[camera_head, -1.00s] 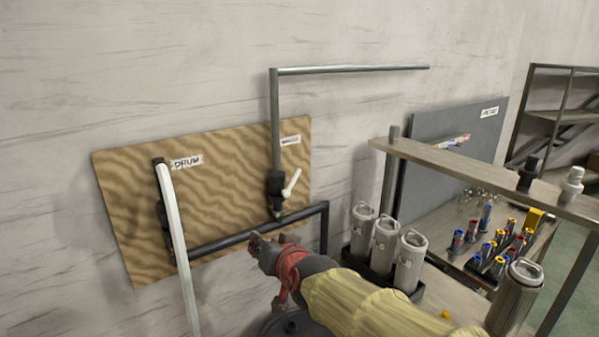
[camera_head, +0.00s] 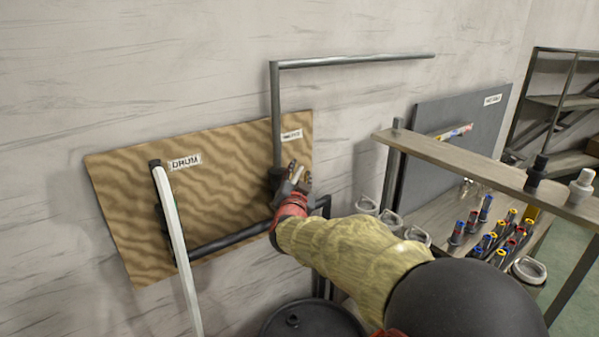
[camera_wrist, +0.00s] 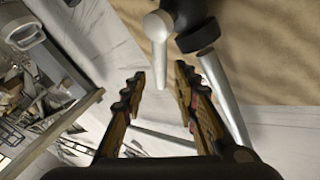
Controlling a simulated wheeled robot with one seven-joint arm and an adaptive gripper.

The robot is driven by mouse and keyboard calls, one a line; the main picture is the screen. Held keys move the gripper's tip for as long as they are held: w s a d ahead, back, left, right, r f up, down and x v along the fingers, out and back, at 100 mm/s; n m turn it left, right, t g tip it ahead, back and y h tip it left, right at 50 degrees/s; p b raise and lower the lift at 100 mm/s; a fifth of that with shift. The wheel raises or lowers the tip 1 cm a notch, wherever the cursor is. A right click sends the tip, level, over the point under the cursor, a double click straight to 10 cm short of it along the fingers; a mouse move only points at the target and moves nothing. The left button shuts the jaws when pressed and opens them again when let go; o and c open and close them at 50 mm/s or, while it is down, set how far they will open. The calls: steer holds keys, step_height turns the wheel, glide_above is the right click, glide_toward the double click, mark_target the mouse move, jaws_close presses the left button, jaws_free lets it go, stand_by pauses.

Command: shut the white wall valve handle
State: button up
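The white valve handle (camera_wrist: 159,50) shows in the wrist view just beyond my fingertips, its free end pointing toward the gap between them. It joins the dark valve body (camera_wrist: 190,18) on the wall pipe. In the head view the handle (camera_head: 295,173) shows at my fingertips, partly hidden by them. The valve body (camera_head: 277,181) is half covered there. My gripper (camera_wrist: 160,78) is open with its two fingers apart; it also shows in the head view (camera_head: 299,178) in front of the valve. I see no finger closed on the handle.
A tan wavy board (camera_head: 125,215) marked DRUM backs the pipes. A white hose (camera_head: 180,250) hangs at its left. A black drum (camera_head: 310,320) stands below. A shelf (camera_head: 470,165) with canisters and several coloured cylinders is at the right.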

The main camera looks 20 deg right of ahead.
steer(key=shift+x, duration=1.1)
steer(key=shift+c, duration=1.2)
jaws_close()
